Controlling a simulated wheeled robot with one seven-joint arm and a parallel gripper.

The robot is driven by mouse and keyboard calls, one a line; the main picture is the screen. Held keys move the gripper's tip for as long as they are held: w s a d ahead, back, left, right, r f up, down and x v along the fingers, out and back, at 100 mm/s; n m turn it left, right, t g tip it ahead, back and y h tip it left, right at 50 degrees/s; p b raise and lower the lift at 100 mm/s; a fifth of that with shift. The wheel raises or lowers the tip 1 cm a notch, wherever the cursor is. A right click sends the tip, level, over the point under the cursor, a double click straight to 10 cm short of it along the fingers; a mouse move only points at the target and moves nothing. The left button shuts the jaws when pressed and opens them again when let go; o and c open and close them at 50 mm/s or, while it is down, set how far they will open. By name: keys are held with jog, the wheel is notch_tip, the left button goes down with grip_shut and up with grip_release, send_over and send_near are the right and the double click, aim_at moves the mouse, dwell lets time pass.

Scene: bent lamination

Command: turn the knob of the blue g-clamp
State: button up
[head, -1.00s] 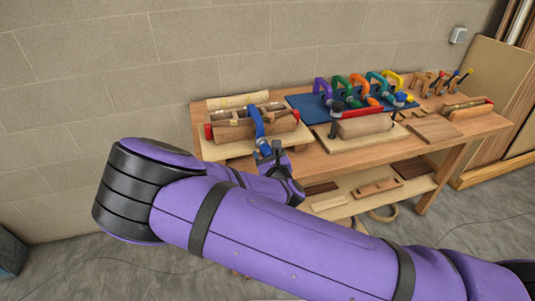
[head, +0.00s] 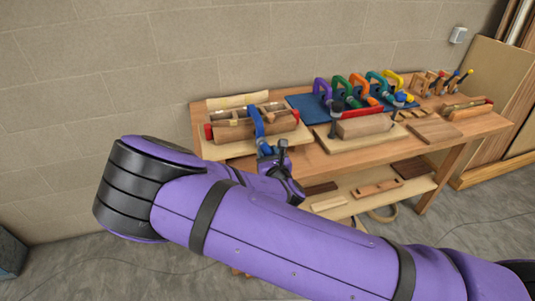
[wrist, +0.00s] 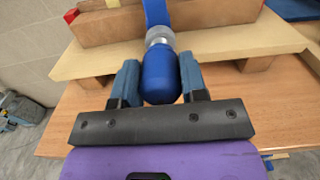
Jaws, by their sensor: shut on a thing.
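The blue g-clamp (head: 257,122) is on the wooden lamination at the left of the bench. Its blue knob (wrist: 159,82) points towards me in the wrist view, below a silver collar (wrist: 159,36). My gripper (wrist: 160,70) has one blue-grey finger on each side of the knob and is shut on it. In the head view my gripper (head: 273,149) is at the bench's front edge, just below the clamp. My gripper partly hides the knob there.
The lamination rests on a pale board (head: 213,150) on the wooden bench (head: 318,161). A second wooden block (head: 364,126) on another board stands to the right. Several coloured clamps (head: 340,87) stand on a blue mat behind it. A lower shelf (head: 410,188) holds wood pieces.

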jog(key=m, duration=0.4)
jog(key=shift+m, duration=0.3)
jog(key=m, duration=0.4)
jog(key=shift+d+m, duration=0.15)
jog(key=shift+m, duration=0.15)
jog(key=m, duration=0.4)
jog(key=shift+f, duration=0.1)
jog(key=m, duration=0.9)
jog(key=shift+f+m, duration=0.1)
jog(key=shift+m, duration=0.2)
jog(key=m, duration=0.4)
jog(key=shift+m, duration=0.3)
jog(key=m, duration=1.2)
jog(key=shift+m, duration=0.3)
jog(key=m, duration=0.3)
jog(key=shift+m, duration=0.3)
jog(key=m, duration=0.7)
jog(key=shift+a, duration=0.2)
jog(key=m, duration=0.7)
jog(key=shift+m, duration=0.3)
jog(key=m, duration=0.6)
jog(key=shift+r, duration=0.25)
